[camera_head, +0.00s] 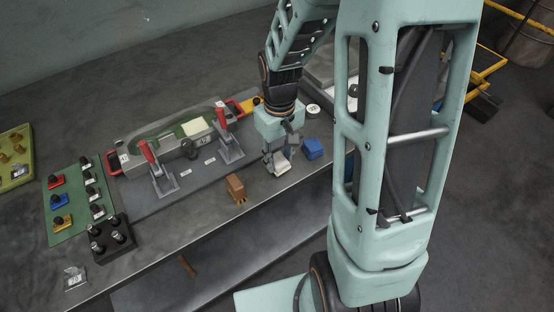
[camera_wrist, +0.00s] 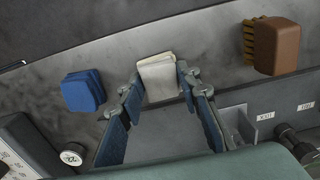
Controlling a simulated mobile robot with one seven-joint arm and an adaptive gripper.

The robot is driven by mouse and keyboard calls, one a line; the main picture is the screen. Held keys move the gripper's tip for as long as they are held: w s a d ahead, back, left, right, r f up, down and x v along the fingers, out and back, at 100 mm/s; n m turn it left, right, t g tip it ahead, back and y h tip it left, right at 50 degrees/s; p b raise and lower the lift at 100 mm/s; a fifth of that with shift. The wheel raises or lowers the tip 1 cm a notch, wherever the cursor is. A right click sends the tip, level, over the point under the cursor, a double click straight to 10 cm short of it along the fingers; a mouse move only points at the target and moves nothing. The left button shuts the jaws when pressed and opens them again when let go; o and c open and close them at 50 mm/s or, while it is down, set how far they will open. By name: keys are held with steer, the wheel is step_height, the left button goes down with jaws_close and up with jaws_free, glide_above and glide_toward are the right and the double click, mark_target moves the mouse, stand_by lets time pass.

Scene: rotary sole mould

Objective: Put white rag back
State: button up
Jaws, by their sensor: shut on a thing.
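The white rag (camera_head: 283,169) is a small folded pale cloth near the front edge of the grey bench, between a brown brush and a blue block-shaped cloth. My gripper (camera_head: 277,158) points down over it with its fingers on either side. In the wrist view the white rag (camera_wrist: 157,78) sits between the fingertips of my gripper (camera_wrist: 161,86), which is shut on it. I cannot tell whether the rag touches the bench or hangs just above it.
The blue folded cloth (camera_head: 313,149) lies right of the rag, and the brown brush (camera_head: 236,186) left. Behind stands the mould (camera_head: 180,135) with red-handled clamps (camera_head: 226,140). A green mat (camera_head: 75,203) and black holder (camera_head: 111,236) are further left. The bench's front edge is close.

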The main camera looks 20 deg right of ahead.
mark_target(279, 160)
steer(key=shift+f, duration=0.25)
steer(key=shift+f, duration=0.15)
steer(key=o, duration=1)
step_height(279, 160, up, 12)
steer(key=shift+r+p, duration=0.25)
steer(key=shift+p, duration=0.25)
